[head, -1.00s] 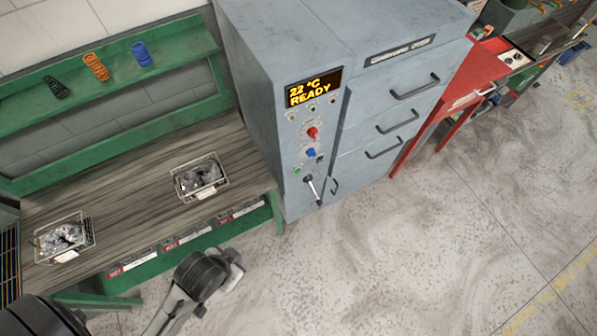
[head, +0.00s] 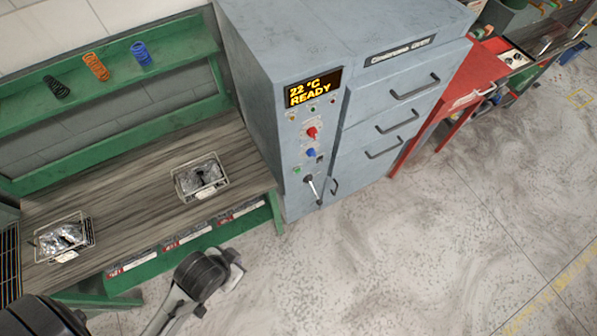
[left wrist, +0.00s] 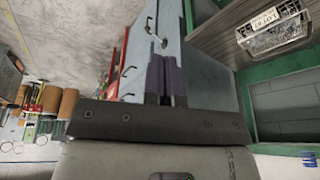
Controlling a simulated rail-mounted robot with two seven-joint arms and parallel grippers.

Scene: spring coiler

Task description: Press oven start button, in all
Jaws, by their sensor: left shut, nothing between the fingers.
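The oven (head: 285,45) is a tall blue-grey cabinet with its drawers and doors shut. Its display (head: 312,87) reads "22 °C READY". Below are a red knob (head: 312,133), a blue knob (head: 311,153), a small green button (head: 297,170) and a lever (head: 313,187). No label telling which is the start button can be read. My left arm shows at the bottom left of the head view, below and left of the panel. In the left wrist view my left gripper (left wrist: 165,62) is shut and empty, with the oven (left wrist: 205,75) beyond its fingers. My right gripper is not in view.
A wooden bench (head: 120,195) with two wire baskets (head: 200,177) stands left of the oven. Several coloured springs lie on the green shelf (head: 110,65) above. The floor before the oven is clear.

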